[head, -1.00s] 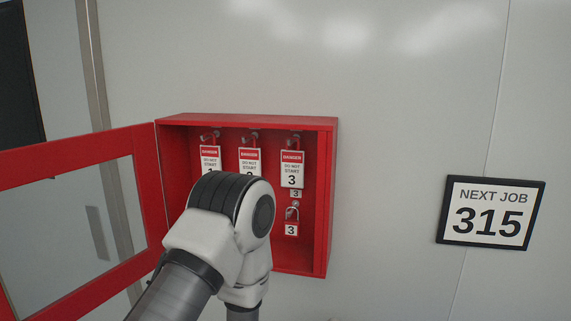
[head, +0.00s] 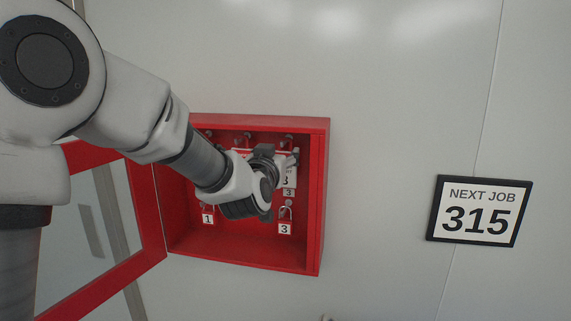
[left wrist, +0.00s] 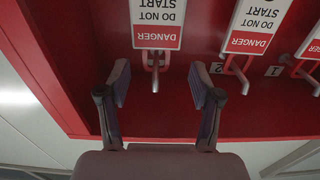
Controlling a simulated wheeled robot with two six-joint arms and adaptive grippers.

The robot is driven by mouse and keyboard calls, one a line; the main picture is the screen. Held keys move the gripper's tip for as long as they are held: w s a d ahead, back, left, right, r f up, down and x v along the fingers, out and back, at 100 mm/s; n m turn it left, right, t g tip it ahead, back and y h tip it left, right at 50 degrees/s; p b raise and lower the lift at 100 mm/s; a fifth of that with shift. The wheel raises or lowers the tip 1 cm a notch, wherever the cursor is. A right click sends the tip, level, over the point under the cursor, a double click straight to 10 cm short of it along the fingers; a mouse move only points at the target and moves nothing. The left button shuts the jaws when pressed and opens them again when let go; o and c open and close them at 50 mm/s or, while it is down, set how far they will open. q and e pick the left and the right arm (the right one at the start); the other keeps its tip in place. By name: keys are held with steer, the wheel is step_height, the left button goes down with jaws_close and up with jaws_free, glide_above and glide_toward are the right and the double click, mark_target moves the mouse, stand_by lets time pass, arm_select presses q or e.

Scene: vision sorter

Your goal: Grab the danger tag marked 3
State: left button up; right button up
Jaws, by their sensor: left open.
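The danger tag marked 3 (head: 289,181) hangs at the right inside the red box, its upper part hidden by my left gripper (head: 290,158). In the left wrist view, which is upside down, this tag (left wrist: 157,22) hangs from its hook, its number out of frame. My left gripper (left wrist: 160,92) is open there, one finger to each side of the tag's line, with the fingertips just short of its red band and hook. My right gripper is not in view.
The neighbouring danger tag (left wrist: 255,22) hangs close beside one finger. Padlocks marked 1 (head: 208,217) and 3 (head: 285,227) hang lower in the red box (head: 324,200). Its glazed door (head: 146,215) stands open at left. A sign (head: 479,211) reads NEXT JOB 315.

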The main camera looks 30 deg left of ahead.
arm_select(q)
steer(key=w+p, duration=0.2)
steer(key=w, duration=0.1)
steer(key=shift+w+a+r, duration=0.1)
steer(key=shift+a+r, duration=0.05)
steer(key=shift+r, duration=0.2)
steer(key=shift+w+a+f, duration=0.1)
steer(key=shift+w, duration=0.25)
steer(key=shift+a+f, duration=0.1)
steer(key=shift+w, duration=0.1)
steer(key=c, duration=0.6)
